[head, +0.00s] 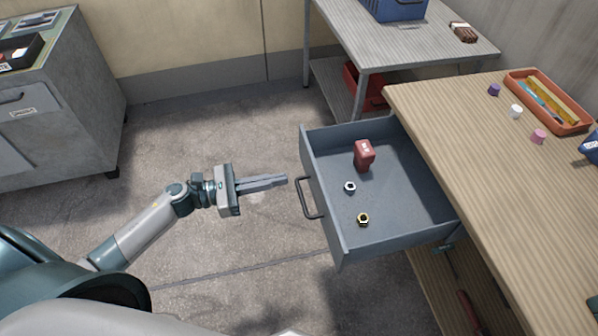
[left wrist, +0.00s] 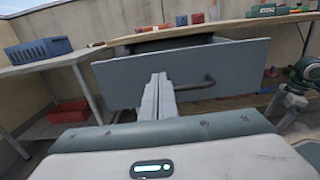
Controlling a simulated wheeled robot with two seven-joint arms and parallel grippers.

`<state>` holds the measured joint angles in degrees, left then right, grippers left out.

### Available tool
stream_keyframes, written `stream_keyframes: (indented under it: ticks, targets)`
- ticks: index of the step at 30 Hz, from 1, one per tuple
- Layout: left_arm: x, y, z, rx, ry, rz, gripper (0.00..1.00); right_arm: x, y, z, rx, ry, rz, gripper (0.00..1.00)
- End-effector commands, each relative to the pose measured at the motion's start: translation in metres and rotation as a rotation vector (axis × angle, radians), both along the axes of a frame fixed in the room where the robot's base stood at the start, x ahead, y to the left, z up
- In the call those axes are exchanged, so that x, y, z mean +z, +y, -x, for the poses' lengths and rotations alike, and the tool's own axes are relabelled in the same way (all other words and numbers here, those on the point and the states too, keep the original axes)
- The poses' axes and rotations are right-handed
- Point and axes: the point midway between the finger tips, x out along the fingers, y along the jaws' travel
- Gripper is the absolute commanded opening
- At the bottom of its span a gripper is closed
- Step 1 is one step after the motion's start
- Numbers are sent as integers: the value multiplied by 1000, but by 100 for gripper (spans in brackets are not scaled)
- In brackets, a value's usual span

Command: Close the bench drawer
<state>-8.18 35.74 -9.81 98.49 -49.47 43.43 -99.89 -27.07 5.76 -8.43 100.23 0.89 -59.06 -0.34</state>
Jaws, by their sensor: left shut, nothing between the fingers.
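The grey bench drawer (head: 399,204) is pulled out from under the wooden bench (head: 490,150). It holds a red block-like item (head: 364,154), a silver nut (head: 350,187) and a brass-coloured nut (head: 363,219). Its dark bar handle (head: 307,199) is on the front panel. My left gripper (head: 286,179) is shut and empty, pointing at the drawer front just left of the handle. In the left wrist view, the fingers (left wrist: 157,84) point at the drawer front (left wrist: 130,82), with the handle (left wrist: 196,84) to their right. I cannot tell whether the fingertips touch the panel. My right gripper is not in view.
An orange tray (head: 579,127) and small purple, white and pink pieces lie on the bench top. A grey table with a blue crate (head: 396,8) stands behind, a red bin (head: 366,88) below it. A grey cabinet (head: 70,95) stands at left. Floor between is clear.

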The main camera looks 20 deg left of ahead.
Motion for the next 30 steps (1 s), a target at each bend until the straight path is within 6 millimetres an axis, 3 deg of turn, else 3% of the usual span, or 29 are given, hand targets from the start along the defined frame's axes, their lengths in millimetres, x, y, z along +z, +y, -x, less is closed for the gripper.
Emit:
stream_keyframes:
  ticks: [4,12,30]
  targets:
    - [3,-23,-16,0,-1,2,0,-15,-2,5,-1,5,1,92]
    - [1,-46,-31,0,1,1,0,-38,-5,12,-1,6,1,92]
    - [-1,-53,-36,1,1,1,0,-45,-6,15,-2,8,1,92]
